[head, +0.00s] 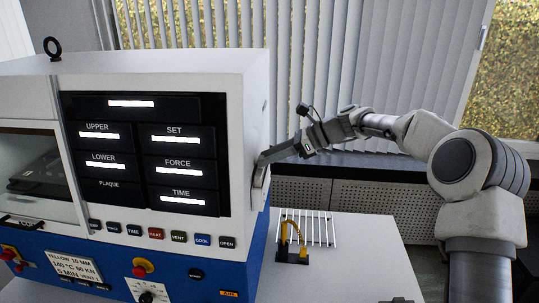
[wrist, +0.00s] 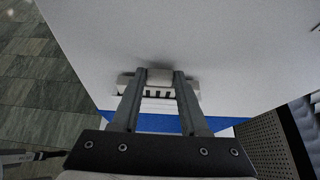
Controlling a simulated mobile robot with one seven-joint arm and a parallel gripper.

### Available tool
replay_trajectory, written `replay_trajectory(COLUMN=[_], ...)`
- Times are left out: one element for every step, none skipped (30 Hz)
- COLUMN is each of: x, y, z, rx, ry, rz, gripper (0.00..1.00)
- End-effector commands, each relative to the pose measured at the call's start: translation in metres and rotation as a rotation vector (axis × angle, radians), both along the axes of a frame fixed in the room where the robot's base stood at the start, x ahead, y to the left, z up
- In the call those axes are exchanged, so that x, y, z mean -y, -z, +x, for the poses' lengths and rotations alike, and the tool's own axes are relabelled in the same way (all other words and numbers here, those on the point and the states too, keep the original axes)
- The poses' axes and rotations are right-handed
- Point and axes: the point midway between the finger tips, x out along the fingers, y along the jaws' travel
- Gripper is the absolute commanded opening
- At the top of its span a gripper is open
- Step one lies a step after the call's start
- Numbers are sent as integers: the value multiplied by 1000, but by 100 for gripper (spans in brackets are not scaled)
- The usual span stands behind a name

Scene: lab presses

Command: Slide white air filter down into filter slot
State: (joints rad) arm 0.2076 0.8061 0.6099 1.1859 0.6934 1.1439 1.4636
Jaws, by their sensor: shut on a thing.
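My gripper (wrist: 160,82) is shut on the white air filter (wrist: 160,76) at the side wall of the press. In the wrist view the filter's pale block sits between the two fingertips. A wider white piece with dark gaps, apparently the filter slot (wrist: 126,84), lies against the wall around and below the fingertips. In the head view my gripper (head: 268,157) reaches the right side of the press from the right. A narrow pale part stands on the wall just under the fingers. How deep the filter sits in the slot cannot be told.
The press (head: 240,110) has a black control panel and a blue base. A small black stand with a yellow hooked part (head: 291,245) and a white wire rack (head: 322,226) are on the white table (head: 360,265). Window blinds hang behind.

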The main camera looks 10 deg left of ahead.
Motion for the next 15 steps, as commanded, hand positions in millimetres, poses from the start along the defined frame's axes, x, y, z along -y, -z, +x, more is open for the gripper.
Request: replay_trajectory(x=[0,0,0,0,0,0,0,0,0,0,0,0,0,0,0], y=[2,3,4,4,5,6,7,8,9,9,10,11,12,12,14], z=[0,0,0,0,0,0,0,0,0,0,0,0,0,0,0], rx=[0,-1,-1,-1,-1,-1,-1,-1,-1,-1,0,0,0,0,0], ry=[0,0,0,0,0,0,0,0,0,0,1,1,1,1,1], rz=[0,0,0,0,0,1,1,1,1,1,1,1,1,1,1], gripper=[0,0,0,0,0,0,0,0,0,0,0,0,0,0,0])
